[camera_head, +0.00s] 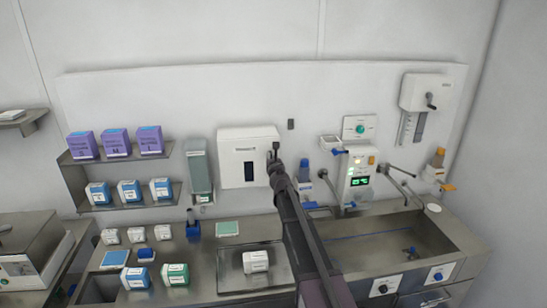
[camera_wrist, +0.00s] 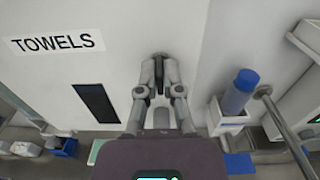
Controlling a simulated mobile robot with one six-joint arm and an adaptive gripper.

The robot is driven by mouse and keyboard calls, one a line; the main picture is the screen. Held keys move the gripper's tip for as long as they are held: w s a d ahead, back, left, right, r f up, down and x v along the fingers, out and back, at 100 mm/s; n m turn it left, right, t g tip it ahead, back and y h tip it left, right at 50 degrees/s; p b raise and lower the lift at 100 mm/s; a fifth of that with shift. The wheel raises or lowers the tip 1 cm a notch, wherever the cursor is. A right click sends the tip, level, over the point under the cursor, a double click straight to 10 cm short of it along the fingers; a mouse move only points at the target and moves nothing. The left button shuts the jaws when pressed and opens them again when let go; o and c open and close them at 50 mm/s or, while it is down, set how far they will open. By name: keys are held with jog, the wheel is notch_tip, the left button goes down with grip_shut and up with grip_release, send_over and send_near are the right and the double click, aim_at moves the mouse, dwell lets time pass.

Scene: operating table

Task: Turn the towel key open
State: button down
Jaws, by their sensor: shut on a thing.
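The white towel dispenser (camera_head: 238,140) hangs on the back panel, left of my arm. In the wrist view its front (camera_wrist: 50,72) fills the left and carries the label TOWELS and a dark window slot. The towel key (camera_wrist: 160,57) sits at the right part of that front, mostly hidden by my fingers. My gripper (camera_wrist: 159,78) points straight at the dispenser front and is shut on the key. In the head view my gripper (camera_head: 277,165) reaches the dispenser's right edge. The key's exact angle cannot be told.
Right of the dispenser are a blue-capped bottle (camera_wrist: 240,92) in a white holder and a metal pipe (camera_wrist: 285,125). A sink (camera_head: 385,245) lies at the right. Below, the steel counter holds a tray (camera_head: 232,278) and several small boxes.

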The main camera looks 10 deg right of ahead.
jog(key=shift+n, duration=0.3)
jog(key=n, duration=0.3)
jog(key=shift+n, duration=0.3)
jog(key=n, duration=0.4)
jog(key=shift+a+f+n, duration=0.1)
jog(key=shift+n, duration=0.2)
jog(key=n, duration=0.4)
jog(key=shift+n, duration=0.3)
jog(key=n, duration=0.4)
jog(key=c, duration=0.8)
grip_release()
